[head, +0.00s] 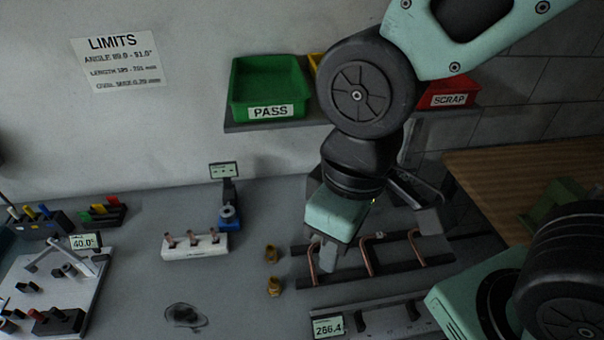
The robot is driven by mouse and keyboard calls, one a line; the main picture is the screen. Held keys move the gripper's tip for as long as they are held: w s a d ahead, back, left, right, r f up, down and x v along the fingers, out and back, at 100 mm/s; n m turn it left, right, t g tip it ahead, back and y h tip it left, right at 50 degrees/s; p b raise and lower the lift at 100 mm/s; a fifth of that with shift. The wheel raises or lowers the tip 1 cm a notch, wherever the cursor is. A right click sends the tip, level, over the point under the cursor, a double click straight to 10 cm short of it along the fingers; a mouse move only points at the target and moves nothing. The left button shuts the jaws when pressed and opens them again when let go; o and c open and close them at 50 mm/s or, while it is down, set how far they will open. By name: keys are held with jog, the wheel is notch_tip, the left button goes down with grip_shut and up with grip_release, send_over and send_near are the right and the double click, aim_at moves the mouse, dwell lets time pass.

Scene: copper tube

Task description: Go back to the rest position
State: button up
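My gripper (328,258) hangs from my arm, pointing down over the tube rack (384,283). Its mint-green housing and a grey tip show. My wrist hides part of it, so I cannot tell how far the fingers are apart or whether they touch anything. Bent copper tubes lie across the dark rails of the rack: a left tube (313,262), a middle tube (366,258) and a right tube (416,248). The grey tip overlaps the rack beside the left tube in the picture. No tube is visibly lifted.
A green PASS bin (268,84) and a red SCRAP bin (462,92) stand on the wall shelf behind my arm. A gauge reading 286.4 (328,327) is in front. A white block (195,246), brass fittings (273,286) and an angle fixture (62,275) stand to the left.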

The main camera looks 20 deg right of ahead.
notch_tip(320, 180, down, 18)
jog(key=b, duration=1.7)
jog(key=shift+r, duration=0.25)
